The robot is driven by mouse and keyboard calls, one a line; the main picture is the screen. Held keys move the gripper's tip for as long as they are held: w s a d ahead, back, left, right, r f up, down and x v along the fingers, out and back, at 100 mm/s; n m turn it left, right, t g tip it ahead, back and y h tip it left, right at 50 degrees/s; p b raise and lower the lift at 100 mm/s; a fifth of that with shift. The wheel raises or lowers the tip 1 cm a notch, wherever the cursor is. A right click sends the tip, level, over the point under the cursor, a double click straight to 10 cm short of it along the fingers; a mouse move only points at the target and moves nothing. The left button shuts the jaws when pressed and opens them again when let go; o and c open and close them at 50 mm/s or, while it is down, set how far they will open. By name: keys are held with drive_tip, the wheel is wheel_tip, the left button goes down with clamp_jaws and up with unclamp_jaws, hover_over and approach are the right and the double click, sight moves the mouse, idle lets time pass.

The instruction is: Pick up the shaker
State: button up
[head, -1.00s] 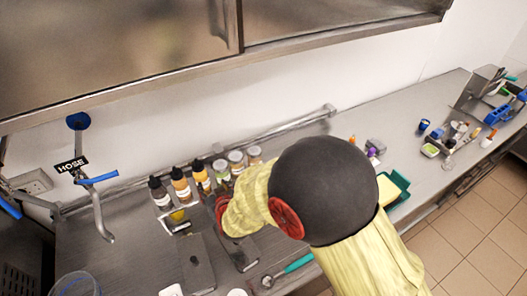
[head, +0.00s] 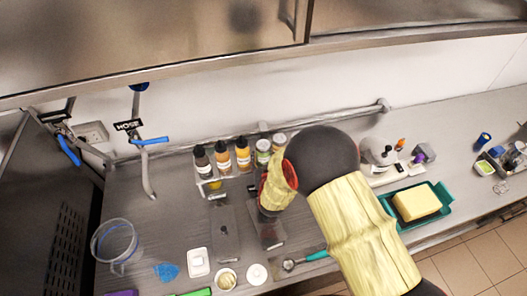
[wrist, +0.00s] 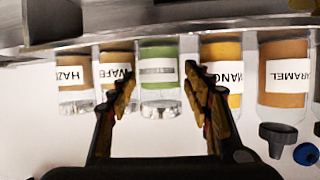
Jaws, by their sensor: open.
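Several shakers with silvery caps stand in a row at the back of the counter. In the wrist view, which is upside down, a green-filled shaker (wrist: 159,75) lies between the fingers of my gripper (wrist: 160,82). Brown ones labelled WAFE (wrist: 113,72) and HAZ (wrist: 73,78) stand left of it. My gripper is open and empty, its fingertips overlapping the neighbours in the picture; I cannot tell how far they are from the green one. In the head view the green shaker (head: 263,151) stands just behind my wrist, and my fingers are hidden.
Mango (wrist: 223,70) and caramel (wrist: 284,75) bottles stand close on the row's other side. A metal rail (head: 330,118) runs behind. A clear jug (head: 116,243) is at left, a green tray (head: 446,197) with a yellow block at right.

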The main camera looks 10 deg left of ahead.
drive_tip(key=shift+w+a+f, duration=0.1)
drive_tip(key=shift+w+f, duration=0.1)
drive_tip(key=shift+w, duration=0.15)
drive_tip(key=shift+c, duration=0.4)
drive_tip(key=c, duration=0.7)
drive_tip(key=shift+r, duration=0.1)
drive_tip(key=shift+r, duration=0.7)
drive_tip(key=s+d+r, duration=0.1)
drive_tip(key=s+r, duration=0.2)
drive_tip(key=s, duration=0.1)
drive_tip(key=s+d+r, duration=0.2)
drive_tip(key=s+r, duration=0.2)
drive_tip(key=s+d+r+b, duration=0.1)
drive_tip(key=s+d+r, duration=0.1)
drive_tip(key=s+r, duration=0.2)
drive_tip(key=shift+s+d+r, duration=0.1)
drive_tip(key=shift+s+r, duration=0.15)
drive_tip(key=shift+s, duration=0.25)
